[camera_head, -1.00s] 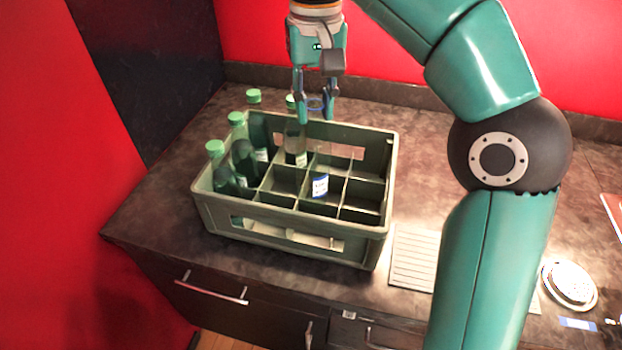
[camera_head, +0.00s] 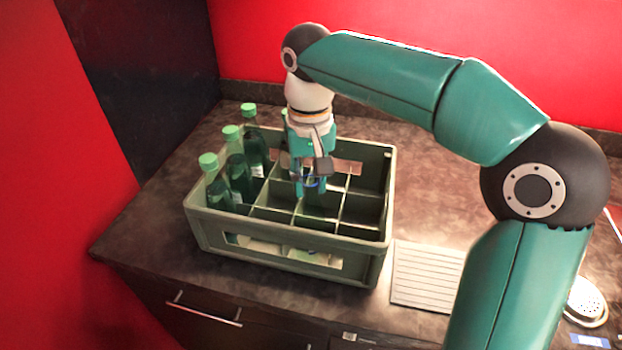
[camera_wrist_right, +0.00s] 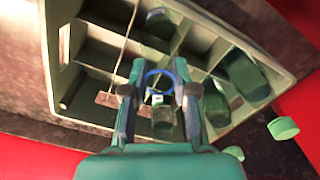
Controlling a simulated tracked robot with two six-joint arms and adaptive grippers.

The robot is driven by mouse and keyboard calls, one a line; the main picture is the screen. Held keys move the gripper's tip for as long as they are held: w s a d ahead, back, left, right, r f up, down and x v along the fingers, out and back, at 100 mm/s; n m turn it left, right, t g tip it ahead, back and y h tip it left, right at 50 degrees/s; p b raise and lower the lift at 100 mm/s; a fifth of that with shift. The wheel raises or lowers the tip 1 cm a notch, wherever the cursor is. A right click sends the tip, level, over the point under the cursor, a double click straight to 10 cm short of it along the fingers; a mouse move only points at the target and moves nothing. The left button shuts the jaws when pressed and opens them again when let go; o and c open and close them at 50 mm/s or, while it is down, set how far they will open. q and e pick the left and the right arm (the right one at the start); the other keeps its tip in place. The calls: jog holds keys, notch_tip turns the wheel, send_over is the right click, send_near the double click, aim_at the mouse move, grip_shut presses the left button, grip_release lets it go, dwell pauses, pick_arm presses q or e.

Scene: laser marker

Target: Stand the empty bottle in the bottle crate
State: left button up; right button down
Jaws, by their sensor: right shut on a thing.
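The green bottle crate (camera_head: 290,232) stands on the dark worktop, and its wall also shows in the wrist view (camera_wrist_right: 52,62). My right gripper (camera_head: 311,186) points down inside the crate's outline, near its middle. It is shut on the neck of the clear empty bottle (camera_head: 311,178), whose blue ring shows between the fingers. In the wrist view the blue ring of this bottle (camera_wrist_right: 160,82) sits between the fingertips of my right gripper (camera_wrist_right: 159,92). The bottle looks about upright, with its lower part down among the dividers. Its base is hidden, so I cannot tell whether it touches the crate floor.
Green-capped bottles (camera_head: 216,185) fill the crate's left column. Another is partly hidden behind my right gripper. Compartments on the right are empty. A ridged pale panel (camera_head: 428,275) lies right of the crate. A dark wall stands at the back left.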

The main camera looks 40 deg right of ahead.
jog(key=c, duration=0.9)
grip_release()
notch_tip(320, 180, up, 12)
jog(key=shift+p, duration=1.1)
